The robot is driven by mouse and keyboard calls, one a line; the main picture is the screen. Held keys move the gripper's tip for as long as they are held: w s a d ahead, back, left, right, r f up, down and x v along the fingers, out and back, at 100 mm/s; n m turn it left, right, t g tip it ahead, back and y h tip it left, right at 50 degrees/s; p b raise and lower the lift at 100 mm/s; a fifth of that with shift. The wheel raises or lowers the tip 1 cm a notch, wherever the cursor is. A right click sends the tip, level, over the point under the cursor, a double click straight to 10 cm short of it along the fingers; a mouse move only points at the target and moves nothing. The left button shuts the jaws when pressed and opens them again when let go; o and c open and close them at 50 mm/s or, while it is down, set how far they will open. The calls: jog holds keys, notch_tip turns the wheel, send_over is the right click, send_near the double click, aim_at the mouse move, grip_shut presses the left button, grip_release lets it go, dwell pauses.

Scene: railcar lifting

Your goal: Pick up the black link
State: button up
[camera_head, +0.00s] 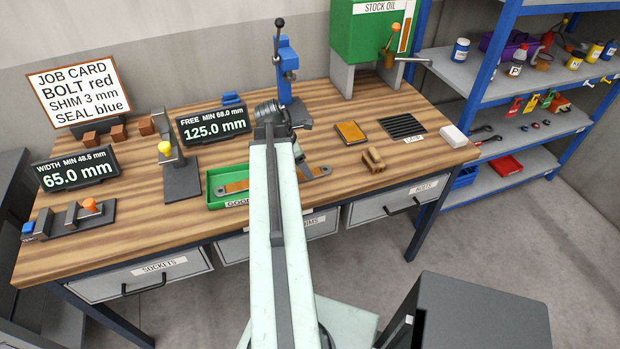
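A brown link with grey ends (237,187) lies in the green tray (212,192), left of the arm, which covers the tray's right part. My gripper (280,115) is at the far end of the arm, above the back of the bench near the blue hand press (287,58). Its fingers are small and partly hidden, so their opening is unclear.
A dark slotted rack (402,126), an orange-brown pad (350,132), a brown block (373,160) and a white block (453,136) are on the right. Gauges with displays (213,124) stand left. The green oil tank (367,35) stands behind. Bare wood lies front right.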

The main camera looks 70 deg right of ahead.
jog(key=b+x, duration=0.2)
jog(key=x, duration=0.1)
jog(key=shift+w+f, duration=0.1)
jog(key=shift+f, duration=0.1)
jog(key=shift+r, duration=0.2)
grip_shut()
